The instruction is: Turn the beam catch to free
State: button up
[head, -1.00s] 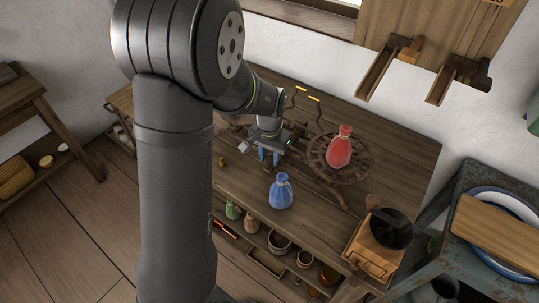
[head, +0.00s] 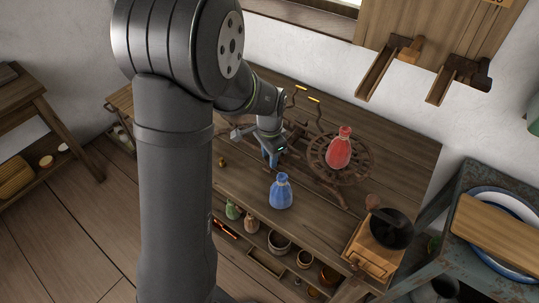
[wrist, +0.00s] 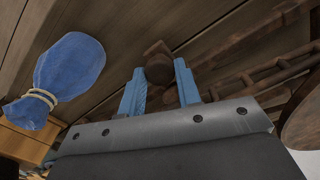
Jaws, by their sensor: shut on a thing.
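My gripper (head: 271,160) points down at the dark balance scale on the table. In the wrist view its two blue fingers (wrist: 160,90) stand on either side of a dark brown round knob (wrist: 159,68), apparently the beam catch, and are shut on it. A lever or block-like part shows behind the knob. The catch is hidden by my gripper in the head view, and its set position cannot be told. A red tied bag (head: 339,148) sits on the scale's round openwork pan (head: 365,166). A blue tied bag (head: 281,191) stands on the table in front; it also shows in the wrist view (wrist: 68,68).
The wooden table (head: 408,150) has free room at its back right. A hand mill (head: 378,248) stands at its front right corner. A small brass weight (head: 222,162) lies left of my gripper. Pots and small bags fill the shelf below. Wooden chutes (head: 388,68) hang on the wall.

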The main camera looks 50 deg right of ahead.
dwell(0.3)
jog(key=o, duration=1)
jog(key=shift+c, duration=0.2)
notch_tip(320, 180, up, 18)
jog(key=shift+f, duration=0.25)
jog(key=shift+f, duration=0.1)
notch_tip(320, 180, down, 17)
jog(key=shift+f, duration=0.15)
dwell(0.3)
